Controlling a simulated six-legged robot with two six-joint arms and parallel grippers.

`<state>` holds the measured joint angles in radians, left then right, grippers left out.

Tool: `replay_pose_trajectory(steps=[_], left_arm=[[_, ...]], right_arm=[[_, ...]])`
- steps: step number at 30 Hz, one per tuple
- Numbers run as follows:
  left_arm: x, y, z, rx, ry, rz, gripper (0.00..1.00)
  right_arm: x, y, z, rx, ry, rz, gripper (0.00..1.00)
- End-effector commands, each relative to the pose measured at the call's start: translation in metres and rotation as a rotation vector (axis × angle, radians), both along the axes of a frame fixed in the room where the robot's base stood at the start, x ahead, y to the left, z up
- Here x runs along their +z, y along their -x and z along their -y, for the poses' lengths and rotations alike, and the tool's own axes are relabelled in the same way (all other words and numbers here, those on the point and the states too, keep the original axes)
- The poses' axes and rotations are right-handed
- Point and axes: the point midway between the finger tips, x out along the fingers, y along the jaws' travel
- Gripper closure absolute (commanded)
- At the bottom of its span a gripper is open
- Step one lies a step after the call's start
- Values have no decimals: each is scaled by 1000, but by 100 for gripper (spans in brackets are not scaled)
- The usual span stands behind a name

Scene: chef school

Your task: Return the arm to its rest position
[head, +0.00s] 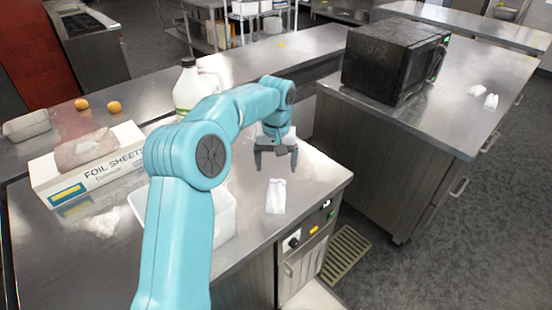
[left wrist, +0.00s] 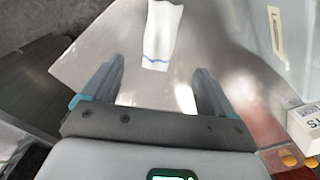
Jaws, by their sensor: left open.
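My left arm (head: 205,160) comes in from the lower left in the head view and bends down over the steel counter (head: 315,180). Its gripper (head: 276,165) points down above the counter, with its two fingers apart and nothing between them. A folded white cloth (head: 276,196) lies on the counter just in front of the gripper. In the left wrist view the gripper (left wrist: 160,85) is open, and the white cloth (left wrist: 162,35) with a blue stripe lies beyond the fingertips, apart from them. My right gripper is in neither view.
A foil sheets box (head: 95,170), a white jug (head: 190,88) and a white bin (head: 225,220), partly hidden by my arm, stand on the counter. Two oranges (head: 98,106) lie behind. A black microwave (head: 375,65) stands on the right counter. Grey floor (head: 475,230) is clear at right.

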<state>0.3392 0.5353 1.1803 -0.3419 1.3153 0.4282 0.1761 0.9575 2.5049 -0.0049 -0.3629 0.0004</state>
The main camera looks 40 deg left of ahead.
Motion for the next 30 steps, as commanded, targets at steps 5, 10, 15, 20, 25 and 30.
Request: replay_pose_trajectory(steps=[5, 10, 15, 20, 25, 30], left_arm=[[18, 0, 0, 1, 0, 1, 14], [20, 0, 0, 1, 1, 1, 14], [20, 0, 0, 0, 0, 0, 14], [20, 0, 0, 0, 0, 0, 14], [20, 0, 0, 0, 0, 0, 14], [20, 2, 1, 0, 0, 0, 14]], right_arm=[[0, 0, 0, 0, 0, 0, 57], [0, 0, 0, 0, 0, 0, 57], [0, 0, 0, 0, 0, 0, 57], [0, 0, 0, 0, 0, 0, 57], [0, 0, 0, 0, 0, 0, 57], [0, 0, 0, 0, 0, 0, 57]])
